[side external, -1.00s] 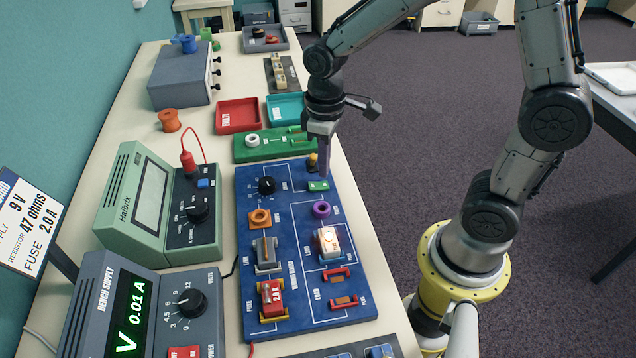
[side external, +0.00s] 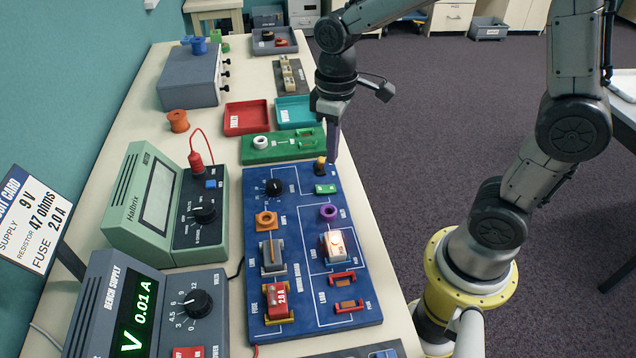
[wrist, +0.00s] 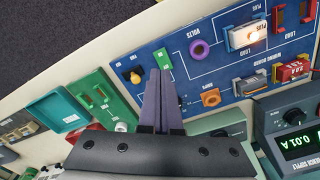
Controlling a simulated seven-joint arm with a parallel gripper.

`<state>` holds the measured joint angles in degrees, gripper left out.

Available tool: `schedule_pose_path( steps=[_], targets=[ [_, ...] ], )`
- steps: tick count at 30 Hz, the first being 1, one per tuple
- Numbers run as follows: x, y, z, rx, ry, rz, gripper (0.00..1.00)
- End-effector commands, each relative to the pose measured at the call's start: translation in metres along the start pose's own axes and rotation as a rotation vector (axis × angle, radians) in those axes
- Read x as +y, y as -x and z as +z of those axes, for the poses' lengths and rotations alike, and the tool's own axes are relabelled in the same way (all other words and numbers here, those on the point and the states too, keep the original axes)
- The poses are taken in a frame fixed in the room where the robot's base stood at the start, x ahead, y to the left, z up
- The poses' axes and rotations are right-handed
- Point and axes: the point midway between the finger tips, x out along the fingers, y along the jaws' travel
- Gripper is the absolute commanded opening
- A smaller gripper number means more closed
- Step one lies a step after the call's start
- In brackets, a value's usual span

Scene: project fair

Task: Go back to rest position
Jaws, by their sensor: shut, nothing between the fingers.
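My gripper (side external: 333,152) is shut and empty. It points down above the far right corner of the blue wiring board (side external: 290,190), close to a small yellow-and-black part (side external: 320,165) and a green block (side external: 325,189). In the wrist view the purple fingers (wrist: 162,85) lie together over the board's edge, with nothing between them. I cannot tell the exact height of the fingertips above the board.
On the board stand a lit white part (side external: 335,246), a red 2.0 A fuse (side external: 277,300) and a grey switch (side external: 272,254). A green meter (side external: 150,200) and a bench supply (side external: 110,305) reading 0.01 A stand left. Red (side external: 246,117) and teal trays (side external: 296,112) lie behind. Open floor is right.

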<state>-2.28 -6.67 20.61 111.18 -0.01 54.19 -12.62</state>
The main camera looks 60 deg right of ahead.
Motion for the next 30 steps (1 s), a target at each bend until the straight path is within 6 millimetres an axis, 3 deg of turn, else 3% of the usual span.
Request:
schedule_pose_path(
  steps=[5,9,12,16,20,24,30],
  targets=[
    [0.001,0.044,0.012,0.133,-0.012,0.031,0.00],
    [-0.005,0.082,0.049,0.274,-0.051,0.061,0.00],
    [-0.011,0.096,0.079,0.363,-0.093,0.075,0.00],
    [-0.018,0.100,0.113,0.452,-0.151,0.083,0.00],
    [-0.023,0.092,0.136,0.493,-0.205,0.078,0.00],
    [-0.025,0.080,0.142,0.474,-0.248,0.064,0.00],
    [-0.025,0.080,0.142,0.474,-0.248,0.064,0.00]
  ],
)
